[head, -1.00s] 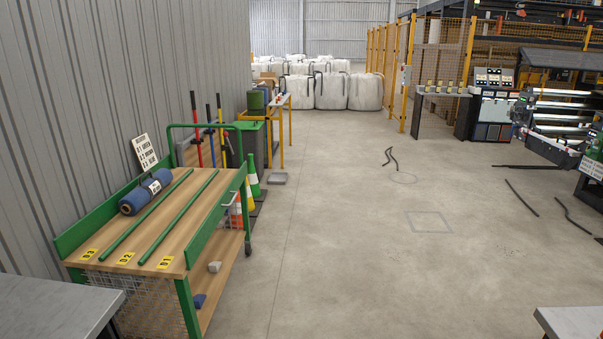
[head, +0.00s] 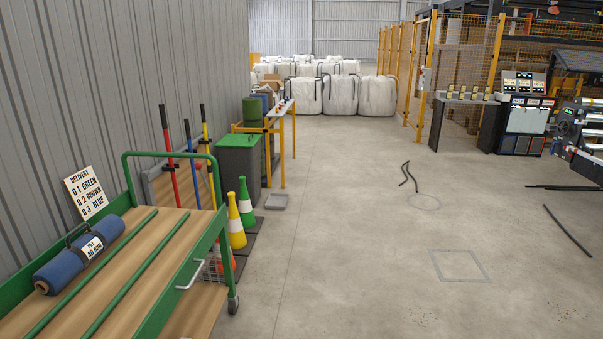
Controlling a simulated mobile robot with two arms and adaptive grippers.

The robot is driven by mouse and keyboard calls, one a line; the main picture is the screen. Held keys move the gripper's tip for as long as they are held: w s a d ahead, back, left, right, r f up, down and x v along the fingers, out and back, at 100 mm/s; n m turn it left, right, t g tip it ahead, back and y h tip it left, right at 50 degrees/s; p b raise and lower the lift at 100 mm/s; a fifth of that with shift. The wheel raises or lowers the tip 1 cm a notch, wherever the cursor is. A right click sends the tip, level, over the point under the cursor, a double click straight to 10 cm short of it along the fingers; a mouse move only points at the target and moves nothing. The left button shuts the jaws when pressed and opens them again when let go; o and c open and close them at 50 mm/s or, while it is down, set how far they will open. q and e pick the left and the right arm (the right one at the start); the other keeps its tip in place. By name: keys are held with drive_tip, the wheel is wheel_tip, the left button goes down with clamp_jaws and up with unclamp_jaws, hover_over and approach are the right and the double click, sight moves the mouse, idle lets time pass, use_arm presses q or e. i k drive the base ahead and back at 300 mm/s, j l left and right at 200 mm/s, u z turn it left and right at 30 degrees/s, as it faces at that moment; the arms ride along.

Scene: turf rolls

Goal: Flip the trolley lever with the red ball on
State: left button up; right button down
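The trolley (head: 143,305) stands at the lower left, with a green frame, a wooden deck and green rails dividing the deck into lanes. A small red ball-like spot (head: 198,165) shows just behind the trolley's green push handle (head: 170,154); I cannot tell whether it belongs to a trolley lever. A pale bent handle (head: 192,275) sticks out at the trolley's right side; no red ball shows on it. A blue roll (head: 80,255) with a carry handle and a white label lies in the left lane. Neither of my grippers is in view.
A delivery sign (head: 86,192) stands behind the roll. Traffic cones (head: 236,222), a green-lidded bin (head: 240,155) and long-handled tools stand beyond the trolley. The floor (head: 340,240) to the right is mostly clear, with a dark strip (head: 408,177) lying farther off.

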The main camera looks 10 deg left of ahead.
sight(198, 166)
drive_tip(key=i+u, duration=0.25)
drive_tip(key=i, duration=0.25)
drive_tip(key=i+l+u, duration=0.2)
drive_tip(key=i, duration=0.25)
drive_tip(key=i+l+u, duration=0.1)
drive_tip(key=i+u, duration=0.15)
drive_tip(key=i, duration=0.25)
drive_tip(key=i+j+u, duration=0.1)
drive_tip(key=i+u, duration=0.35)
drive_tip(key=u, duration=0.25)
drive_tip(key=i+u, duration=0.25)
drive_tip(key=u, duration=0.35)
